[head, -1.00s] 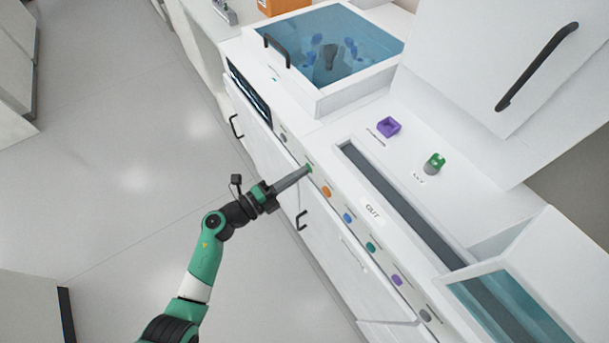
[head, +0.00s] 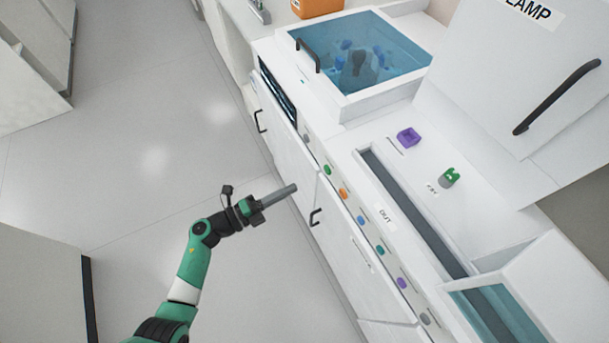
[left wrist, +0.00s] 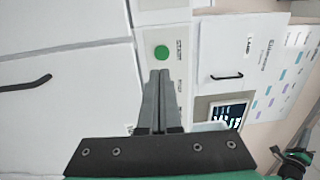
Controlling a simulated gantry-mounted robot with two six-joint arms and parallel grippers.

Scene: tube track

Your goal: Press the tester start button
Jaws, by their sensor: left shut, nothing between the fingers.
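The green button (head: 327,170) sits on the white front panel of the machine, in a row of coloured buttons. It also shows as a green disc in the left wrist view (left wrist: 161,52), just past the fingertips, with a small label beside it that I cannot read clearly. My left gripper (head: 294,187) is shut and empty. Its tips are off the panel, apart from the green button, to its lower left in the head view. In the left wrist view the closed fingers (left wrist: 160,75) point toward the button. My right gripper is not in view.
Orange (head: 343,193), blue (head: 361,220), teal, purple and grey buttons line the same panel. A purple block (head: 408,138) and a green-topped grey piece (head: 449,177) are on the top. A black door handle (head: 315,217) sticks out below the panel. The floor at left is clear.

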